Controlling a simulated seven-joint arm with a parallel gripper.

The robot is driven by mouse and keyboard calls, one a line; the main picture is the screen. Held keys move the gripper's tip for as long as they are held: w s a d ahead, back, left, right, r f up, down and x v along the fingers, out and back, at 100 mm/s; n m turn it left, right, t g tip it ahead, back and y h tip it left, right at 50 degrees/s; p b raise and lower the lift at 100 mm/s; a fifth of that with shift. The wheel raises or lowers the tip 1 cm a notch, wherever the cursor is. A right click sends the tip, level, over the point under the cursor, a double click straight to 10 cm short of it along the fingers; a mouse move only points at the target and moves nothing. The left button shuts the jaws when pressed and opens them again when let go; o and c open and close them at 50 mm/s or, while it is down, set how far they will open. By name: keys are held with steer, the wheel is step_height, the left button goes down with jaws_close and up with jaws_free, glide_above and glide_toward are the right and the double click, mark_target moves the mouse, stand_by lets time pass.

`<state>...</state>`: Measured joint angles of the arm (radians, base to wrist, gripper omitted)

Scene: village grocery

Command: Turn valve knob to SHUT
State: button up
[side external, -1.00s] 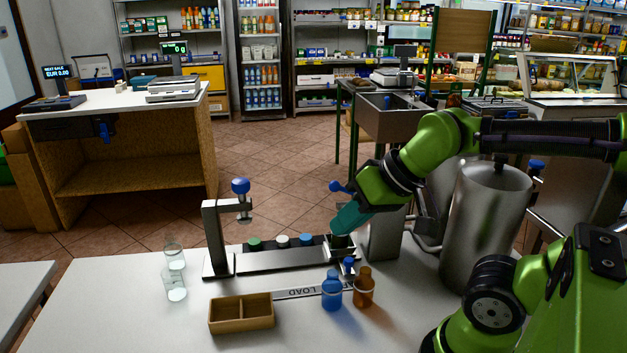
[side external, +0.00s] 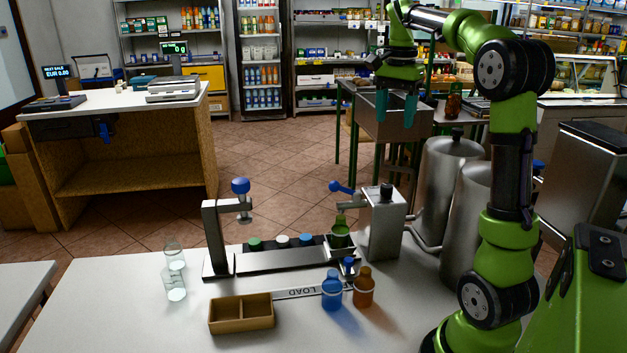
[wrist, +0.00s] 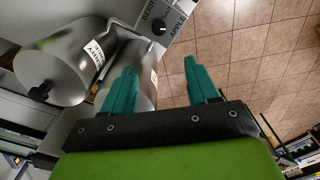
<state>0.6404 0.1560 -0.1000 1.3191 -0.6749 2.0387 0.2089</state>
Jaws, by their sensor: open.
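The black valve knob (side external: 386,191) sits on top of the steel dispenser box (side external: 387,225) at the right end of the rail. The wrist view shows the knob (wrist: 158,27) from above, between labels reading BERRY and APPLE; its exact pointing and any SHUT mark I cannot make out. My gripper (side external: 396,108) is open and empty, fingers pointing down, high above the box and apart from the knob. In the wrist view the gripper's fingers (wrist: 160,68) are spread below the knob. A green bottle (side external: 340,236) stands under the spout with the blue lever (side external: 341,187).
Two steel tanks (side external: 447,190) stand right of the box. The press with a blue knob (side external: 240,186) is at the rail's left end. Blue (side external: 332,291) and orange bottles (side external: 364,288), a wooden tray (side external: 241,315) and clear bottles (side external: 175,278) stand on the counter.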

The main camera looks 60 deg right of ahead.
mark_target(387, 185)
step_height(387, 185, down, 17)
steer(key=shift+a+r, duration=0.1)
steer(key=shift+a, duration=0.05)
stand_by(0.4)
